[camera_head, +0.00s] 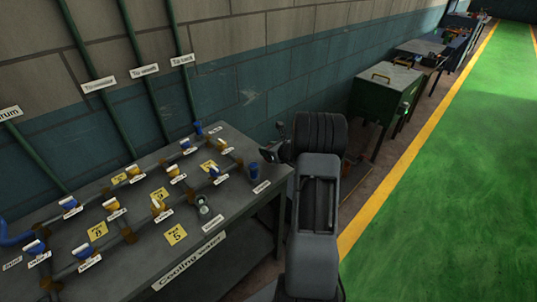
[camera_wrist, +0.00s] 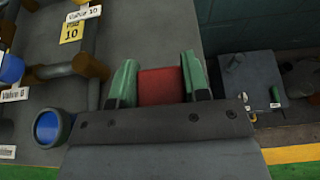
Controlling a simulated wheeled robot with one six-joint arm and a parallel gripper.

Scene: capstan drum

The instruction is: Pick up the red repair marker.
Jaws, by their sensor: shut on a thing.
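In the wrist view, my gripper (camera_wrist: 159,72) has its two green-padded fingers closed on a red block-like thing (camera_wrist: 160,87), which I take to be the red repair marker. The red thing fills the gap between the fingers, and its lower part is hidden behind the dark gripper body. The grey bench top lies beyond and to the left of the fingers. I cannot tell whether the marker touches a surface. In the head view my arm hides the marker, and the gripper is hard to make out.
The cooling-water bench (camera_head: 130,262) carries pipes, blue and yellow valves and yellow number cards. A blue round fitting (camera_wrist: 48,127) is left of my gripper. A green box (camera_head: 384,92) stands along the wall. The green floor (camera_head: 460,150) at right is clear.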

